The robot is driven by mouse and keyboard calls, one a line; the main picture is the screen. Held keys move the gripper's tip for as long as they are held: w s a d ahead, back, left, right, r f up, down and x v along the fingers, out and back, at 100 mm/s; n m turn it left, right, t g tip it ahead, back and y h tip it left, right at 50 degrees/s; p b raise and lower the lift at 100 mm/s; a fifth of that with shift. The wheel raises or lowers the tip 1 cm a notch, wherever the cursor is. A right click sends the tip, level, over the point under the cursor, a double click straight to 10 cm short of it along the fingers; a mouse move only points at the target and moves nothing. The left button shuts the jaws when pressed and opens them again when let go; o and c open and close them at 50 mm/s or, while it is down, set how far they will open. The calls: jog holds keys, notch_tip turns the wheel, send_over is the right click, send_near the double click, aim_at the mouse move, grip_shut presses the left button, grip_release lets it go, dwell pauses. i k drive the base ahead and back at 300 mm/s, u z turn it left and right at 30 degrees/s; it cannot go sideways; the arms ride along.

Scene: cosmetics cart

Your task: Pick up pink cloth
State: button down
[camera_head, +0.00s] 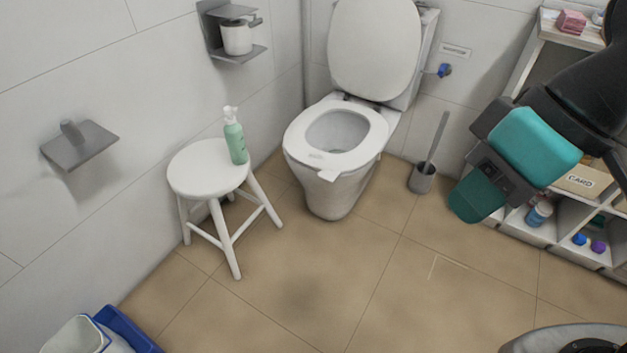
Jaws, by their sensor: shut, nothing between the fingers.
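A small pink folded item (571,22), which looks like the pink cloth, lies on top of the white shelf unit (553,34) at the upper right. It is small in the picture, so I cannot be sure of its material. My gripper (476,198) hangs at the right, in front of the shelf unit, teal and dark grey. It is shut and empty, pointing down and to the left. It is apart from the pink item, lower and to the left of it in the picture. My arm hides part of the shelf unit.
A white stool (196,171) with a green pump bottle (235,142) stands at left. A toilet (330,175) and a brush holder (422,178) are at the back. The shelves hold a card box (580,181) and bottles. The middle tiled floor is clear.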

aim_at(573, 22)
jog(key=u, duration=0.05)
jog(key=k, duration=0.6)
jog(key=z, duration=0.6)
jog(key=i, duration=1.3)
jog(key=z, duration=0.05)
